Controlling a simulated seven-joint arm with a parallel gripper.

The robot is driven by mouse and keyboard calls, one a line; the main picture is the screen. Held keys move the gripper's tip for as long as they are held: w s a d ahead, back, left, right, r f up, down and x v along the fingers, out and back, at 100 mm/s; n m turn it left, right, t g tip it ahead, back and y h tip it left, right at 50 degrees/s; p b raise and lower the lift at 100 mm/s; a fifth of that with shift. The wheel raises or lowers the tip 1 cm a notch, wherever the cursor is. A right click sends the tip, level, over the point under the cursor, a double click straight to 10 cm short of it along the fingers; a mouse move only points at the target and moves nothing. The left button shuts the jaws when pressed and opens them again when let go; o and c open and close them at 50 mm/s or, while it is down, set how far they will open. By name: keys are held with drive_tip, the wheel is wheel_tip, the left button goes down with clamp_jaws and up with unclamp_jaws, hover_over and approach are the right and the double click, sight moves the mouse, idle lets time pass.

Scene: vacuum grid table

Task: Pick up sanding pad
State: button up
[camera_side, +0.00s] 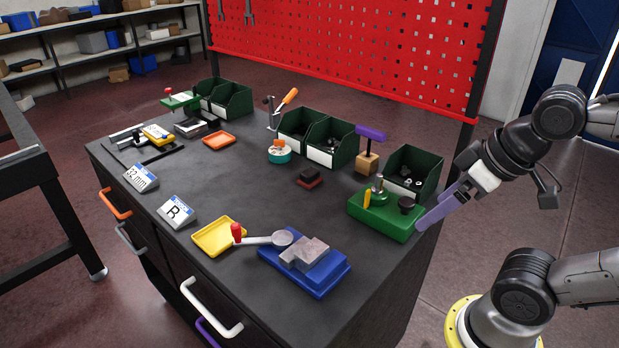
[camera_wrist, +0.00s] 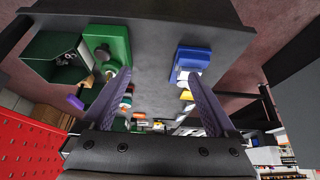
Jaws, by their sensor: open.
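The sanding pad is most likely the small dark block with a red base (camera_side: 309,178), lying flat in the middle of the table in the side view. I cannot make it out surely in the wrist view. My gripper (camera_side: 424,222) has purple fingers and hangs at the table's right edge, beside the green fixture, well to the right of the pad. In the wrist view my gripper (camera_wrist: 160,73) shows its two fingers spread wide with nothing between them.
A green fixture (camera_side: 380,217) with knobs stands between my gripper and the pad. A blue fixture (camera_side: 322,278) with a grey block is at the front. A wooden block with a purple handle (camera_side: 369,158) and green bins (camera_side: 328,144) stand behind. Bare table surrounds the pad.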

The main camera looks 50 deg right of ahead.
drive_tip(key=w+r+n, duration=0.7)
drive_tip(key=r+n, duration=0.3)
drive_tip(key=r, duration=0.1)
drive_tip(key=w+d+r+n+g, duration=0.1)
drive_tip(key=w+r+n, duration=0.15)
drive_tip(key=w, duration=0.35)
drive_tip(key=n+g, duration=0.5)
drive_tip(key=n, duration=0.1)
hover_over(307, 173)
drive_tip(key=shift+m, duration=0.25)
drive_tip(key=f, duration=2.5)
drive_tip(key=shift+s+a+f, duration=0.1)
drive_tip(key=shift+s+a, duration=0.05)
drive_tip(key=shift+s, duration=0.15)
drive_tip(key=shift+w+d+f, duration=0.1)
drive_tip(key=shift+w+f, duration=0.05)
drive_tip(key=shift+f, duration=1.4)
drive_tip(key=shift+w+d+f, duration=0.1)
drive_tip(key=shift+w+f, duration=0.05)
drive_tip(key=shift+f, duration=1.35)
